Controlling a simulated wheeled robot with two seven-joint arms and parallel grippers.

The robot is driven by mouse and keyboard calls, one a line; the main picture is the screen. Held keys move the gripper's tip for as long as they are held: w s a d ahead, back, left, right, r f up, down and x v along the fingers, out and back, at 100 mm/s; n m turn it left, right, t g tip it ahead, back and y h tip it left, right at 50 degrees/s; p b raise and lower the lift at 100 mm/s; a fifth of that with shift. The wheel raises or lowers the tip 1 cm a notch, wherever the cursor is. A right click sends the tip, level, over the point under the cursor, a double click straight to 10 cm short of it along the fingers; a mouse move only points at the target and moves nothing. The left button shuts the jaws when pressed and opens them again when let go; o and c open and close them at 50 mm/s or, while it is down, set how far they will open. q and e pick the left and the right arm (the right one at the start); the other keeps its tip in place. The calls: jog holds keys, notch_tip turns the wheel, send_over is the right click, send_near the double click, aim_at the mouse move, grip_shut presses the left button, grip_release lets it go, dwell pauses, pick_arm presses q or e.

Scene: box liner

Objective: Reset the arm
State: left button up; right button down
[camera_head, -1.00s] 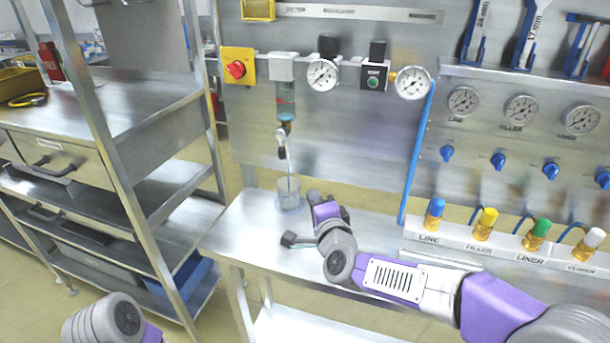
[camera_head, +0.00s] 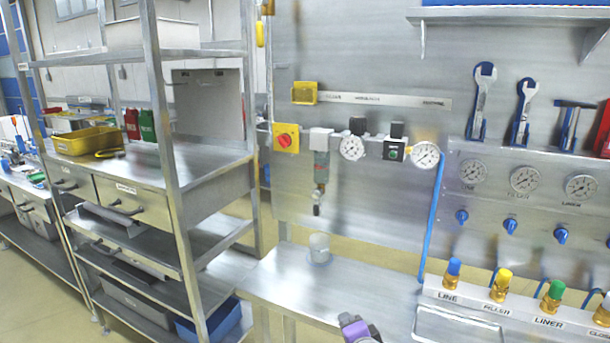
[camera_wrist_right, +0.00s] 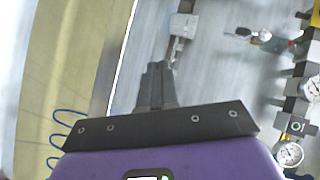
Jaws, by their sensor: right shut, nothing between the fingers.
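My right arm shows in the head view only as a small purple and grey part at the bottom edge. In the right wrist view my right gripper (camera_wrist_right: 158,70) is shut, with its dark fingers together and nothing between them. It is over a blurred grey panel and apart from the fittings at the right. My left gripper is in neither view now. A clear cup (camera_head: 319,248) stands on the metal bench (camera_head: 300,285), under the filter unit (camera_head: 321,168) on the wall panel.
A red emergency knob (camera_head: 286,140) and pressure gauges (camera_head: 352,148) are on the panel. Coloured capped fittings (camera_head: 501,285) stand at the right of the bench. A metal shelf rack (camera_head: 165,130) is at the left. The bench is clear around the cup.

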jog(key=s+f+n+g+p, duration=0.2)
jog(key=s+f+n+g, duration=0.3)
jog(key=f, duration=0.6)
jog(key=s+f+n+g+p, duration=0.1)
jog(key=s+f+g+p, duration=0.1)
jog(key=s+f, duration=0.7)
jog(key=s+f+n+g+p, duration=0.1)
jog(key=s+f+n+g, duration=0.1)
jog(key=s+f, duration=0.3)
jog(key=s+f+n+g+y+p, duration=0.1)
jog(key=s+f+g, duration=0.3)
jog(key=s, duration=0.7)
notch_tip(320, 180, down, 2)
jog(key=shift+f+n+g+p, duration=0.1)
jog(key=shift+n+g+p, duration=0.25)
jog(key=shift+n, duration=0.25)
